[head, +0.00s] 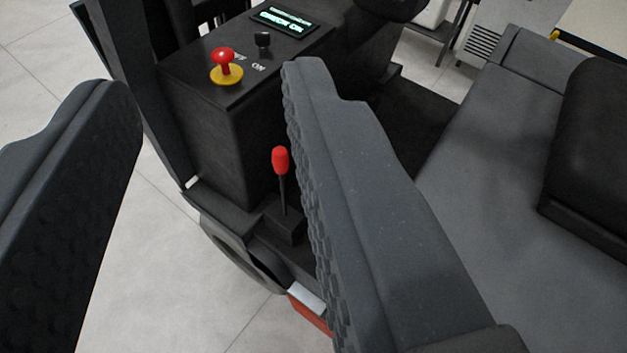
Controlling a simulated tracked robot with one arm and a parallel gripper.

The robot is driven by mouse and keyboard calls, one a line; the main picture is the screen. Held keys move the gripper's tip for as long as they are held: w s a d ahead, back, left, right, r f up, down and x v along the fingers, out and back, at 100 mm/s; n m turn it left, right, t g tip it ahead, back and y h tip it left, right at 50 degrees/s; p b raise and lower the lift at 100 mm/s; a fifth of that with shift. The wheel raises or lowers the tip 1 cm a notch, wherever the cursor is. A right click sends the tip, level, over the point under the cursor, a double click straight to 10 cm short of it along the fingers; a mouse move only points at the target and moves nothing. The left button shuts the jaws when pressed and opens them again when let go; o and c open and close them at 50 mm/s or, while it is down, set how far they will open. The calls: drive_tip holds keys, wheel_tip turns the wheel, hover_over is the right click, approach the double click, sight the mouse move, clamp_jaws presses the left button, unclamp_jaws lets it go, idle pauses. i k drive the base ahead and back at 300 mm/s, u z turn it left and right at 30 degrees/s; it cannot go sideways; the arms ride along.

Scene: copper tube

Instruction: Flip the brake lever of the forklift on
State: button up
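The brake lever is most likely the thin dark stick with a red knob (280,161), standing nearly upright from a black base (287,226) low on the forklift (205,135). My gripper (215,85) is open, its two dark textured fingers wide apart. The lever shows between the fingers, close beside the right finger in the picture. No touch shows, and the depth between them is hard to tell. Nothing is held. The right finger hides part of the forklift behind it.
On the black console stand a red knob on a yellow base (226,68), a small black switch (263,42) marked ON, and a lit display (285,18). A black seat (592,150) is at the right. Light floor (150,270) is clear at the left.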

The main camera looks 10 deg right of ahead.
sight(280, 159)
drive_tip(key=z, duration=1.5)
drive_tip(key=k, duration=0.9)
drive_tip(key=u, duration=1.2)
drive_tip(key=i, duration=1)
drive_tip(key=z, duration=0.05)
